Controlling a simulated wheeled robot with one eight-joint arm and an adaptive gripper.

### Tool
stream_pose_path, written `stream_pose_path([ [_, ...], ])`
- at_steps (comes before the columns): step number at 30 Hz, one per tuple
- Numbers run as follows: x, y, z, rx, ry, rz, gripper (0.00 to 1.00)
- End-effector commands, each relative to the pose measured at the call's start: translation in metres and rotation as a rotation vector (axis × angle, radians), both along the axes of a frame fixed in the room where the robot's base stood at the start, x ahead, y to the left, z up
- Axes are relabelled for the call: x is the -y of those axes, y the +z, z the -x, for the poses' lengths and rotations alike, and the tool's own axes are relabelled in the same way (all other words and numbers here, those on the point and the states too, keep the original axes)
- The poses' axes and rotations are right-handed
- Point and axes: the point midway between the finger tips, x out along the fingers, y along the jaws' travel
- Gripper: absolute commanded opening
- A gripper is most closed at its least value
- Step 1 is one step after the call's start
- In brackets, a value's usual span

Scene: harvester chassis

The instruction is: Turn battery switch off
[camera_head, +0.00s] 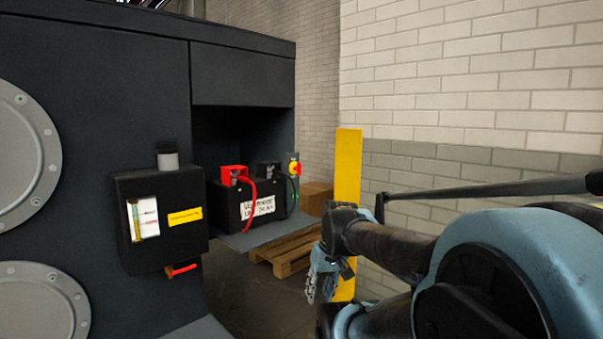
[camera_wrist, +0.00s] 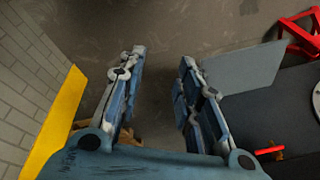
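The battery switch (camera_head: 294,168), a small red knob on a yellow plate, is on the right side of the open battery bay in the head view. The way its knob points is too small to tell. A black battery (camera_head: 235,208) with a white label and red terminal cover sits left of it. My gripper (camera_head: 325,282) hangs fingers-down, right of and lower than the switch, apart from it. In the wrist view my gripper (camera_wrist: 161,58) is open, with nothing between its fingers. I cannot make out the switch in that view.
A yellow post (camera_head: 347,190) stands close behind my gripper; it also shows in the wrist view (camera_wrist: 58,125). A wooden pallet (camera_head: 290,255) and cardboard box (camera_head: 316,196) lie behind the bay shelf (camera_head: 262,236). A black box (camera_head: 160,250) with a red handle (camera_head: 182,270) projects at left.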

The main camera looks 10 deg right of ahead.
Motion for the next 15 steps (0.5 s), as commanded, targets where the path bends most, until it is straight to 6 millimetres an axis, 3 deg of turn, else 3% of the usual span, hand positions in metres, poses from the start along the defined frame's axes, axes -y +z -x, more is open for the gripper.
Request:
stream_pose_path([
  [7,-0.029,0.049,-0.074,0.132,0.141,-0.203,0.32],
  [15,-0.034,0.107,-0.166,0.367,0.267,-0.372,0.32],
])
